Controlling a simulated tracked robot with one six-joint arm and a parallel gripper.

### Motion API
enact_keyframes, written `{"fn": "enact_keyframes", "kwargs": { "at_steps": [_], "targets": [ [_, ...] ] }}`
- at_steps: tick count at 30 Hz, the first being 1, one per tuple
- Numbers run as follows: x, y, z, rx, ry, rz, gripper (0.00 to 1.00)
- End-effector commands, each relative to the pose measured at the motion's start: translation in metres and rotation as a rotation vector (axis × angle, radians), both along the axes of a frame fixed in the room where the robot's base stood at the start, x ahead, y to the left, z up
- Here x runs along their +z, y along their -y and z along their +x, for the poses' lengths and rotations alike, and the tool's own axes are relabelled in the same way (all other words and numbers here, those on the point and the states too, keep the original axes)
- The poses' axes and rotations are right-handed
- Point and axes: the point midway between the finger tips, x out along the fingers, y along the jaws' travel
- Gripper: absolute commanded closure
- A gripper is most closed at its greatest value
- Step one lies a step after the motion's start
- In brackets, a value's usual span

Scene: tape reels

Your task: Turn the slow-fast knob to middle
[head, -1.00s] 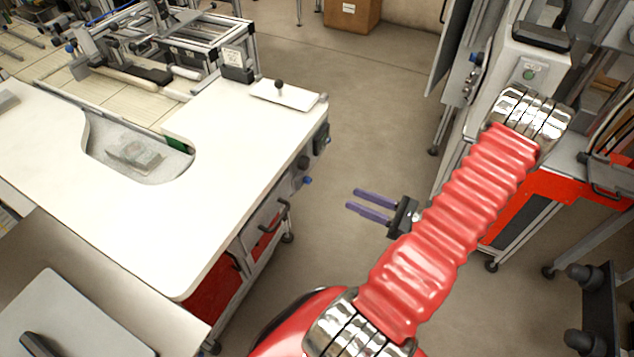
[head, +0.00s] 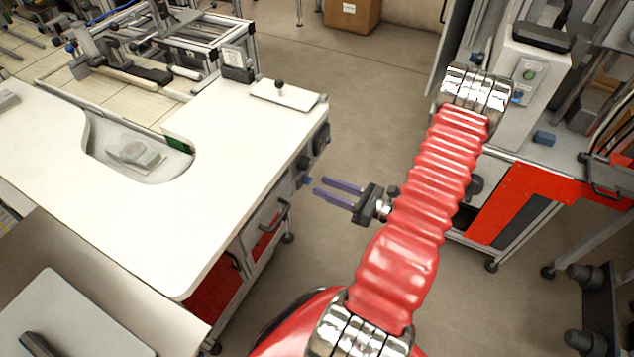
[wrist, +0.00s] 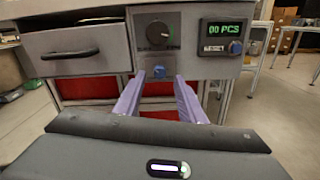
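The slow-fast knob is a round dark knob (wrist: 158,33) on the grey front panel of the bench, with a pale pointer line; its marked setting is too small to read. In the wrist view it stands straight ahead, above and between my fingertips. My gripper (wrist: 160,82) has two purple fingers spread apart with nothing between them. In the head view my gripper (head: 330,188) points left at the bench's side, apart from it. The knob's face is turned away in the head view.
A counter display (wrist: 222,30) reading "00 PCS" is right of the knob, with a blue button (wrist: 159,71) below the knob. A drawer with a black handle (wrist: 70,54) is at left. The white worktop (head: 230,150) overhangs this panel. Floor around my gripper is clear.

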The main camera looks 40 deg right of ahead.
Motion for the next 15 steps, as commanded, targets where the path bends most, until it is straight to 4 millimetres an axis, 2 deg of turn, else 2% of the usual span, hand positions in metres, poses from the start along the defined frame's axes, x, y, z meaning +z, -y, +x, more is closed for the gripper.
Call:
{"fn": "enact_keyframes", "kwargs": {
  "at_steps": [7, 15],
  "targets": [
    [0.000, -0.010, 0.026, 0.002, 0.000, 0.000, 0.64],
    [0.000, -0.013, 0.037, -0.001, 0.000, 0.000, 0.64]
  ]
}}
